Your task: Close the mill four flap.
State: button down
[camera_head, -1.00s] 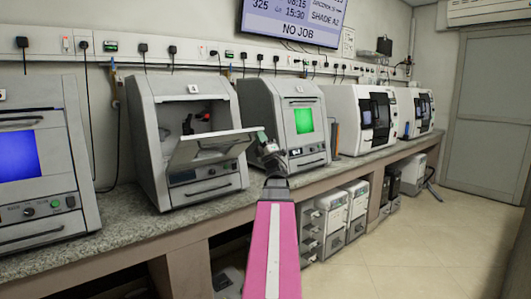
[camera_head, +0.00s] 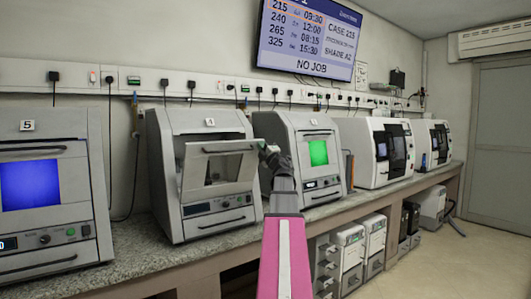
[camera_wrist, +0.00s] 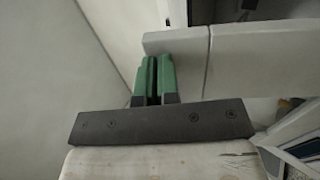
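Mill four (camera_head: 212,122), a grey box machine with a "4" label, stands on the counter left of my arm. Its flap (camera_head: 220,172) is tilted up, partly closed, with a gap at the top showing the dark chamber. My gripper (camera_head: 262,146) is at the flap's upper right corner. In the wrist view the green fingers (camera_wrist: 154,76) are together with only a thin dark slit between them and nothing visible held. They overlap the edge of a pale grey panel (camera_wrist: 178,42), seemingly the flap; exact contact is unclear.
Mill five (camera_head: 45,190) with a blue window stands to the left. A mill with a green window (camera_head: 318,152) stands close right, behind my gripper. White machines (camera_head: 375,152) continue along the counter (camera_head: 135,255). A wall screen (camera_head: 308,40) reads NO JOB.

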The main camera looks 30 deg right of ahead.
jog(key=shift+w+a+r, duration=0.2)
jog(key=shift+w+r, duration=0.4)
jog(key=shift+w, duration=1.7)
jog(key=shift+w+a+r, duration=0.15)
jog(key=shift+w+r, duration=0.5)
jog(key=shift+w, duration=1.7)
jog(key=shift+w+a+r, duration=0.2)
jog(key=shift+w+r, duration=0.4)
jog(key=shift+w, duration=1.7)
